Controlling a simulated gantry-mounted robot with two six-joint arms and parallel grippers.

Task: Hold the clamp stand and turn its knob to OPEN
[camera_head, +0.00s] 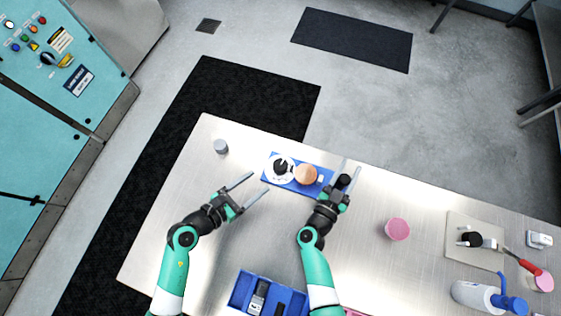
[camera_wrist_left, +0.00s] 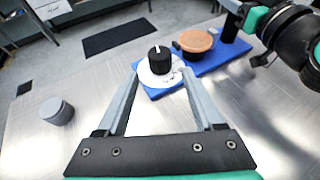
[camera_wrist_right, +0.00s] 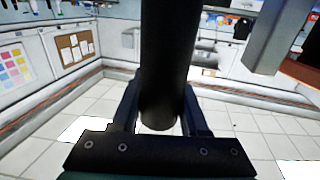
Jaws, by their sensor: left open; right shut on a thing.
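The clamp stand has a blue base (camera_head: 269,176) with a black knob (camera_head: 281,167) on a white dial (camera_head: 289,177), a round copper-coloured part (camera_head: 306,174) and a black post (camera_head: 344,182) at its right end. My right gripper (camera_head: 346,178) is shut on the post, which fills the middle of the right wrist view (camera_wrist_right: 168,60). My left gripper (camera_head: 254,184) is open and empty, left of the base and apart from it. In the left wrist view the knob (camera_wrist_left: 159,57) stands just beyond and between the open fingertips. The dial markings are too small to read.
A grey cylinder (camera_head: 221,146) stands at the table's far left. A blue bin (camera_head: 241,291) with dark items is at the near edge between my arms. A pink disc (camera_head: 397,229), a beige board (camera_head: 456,230) and a white bottle (camera_head: 472,295) are to the right. The table left of the stand is mostly clear.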

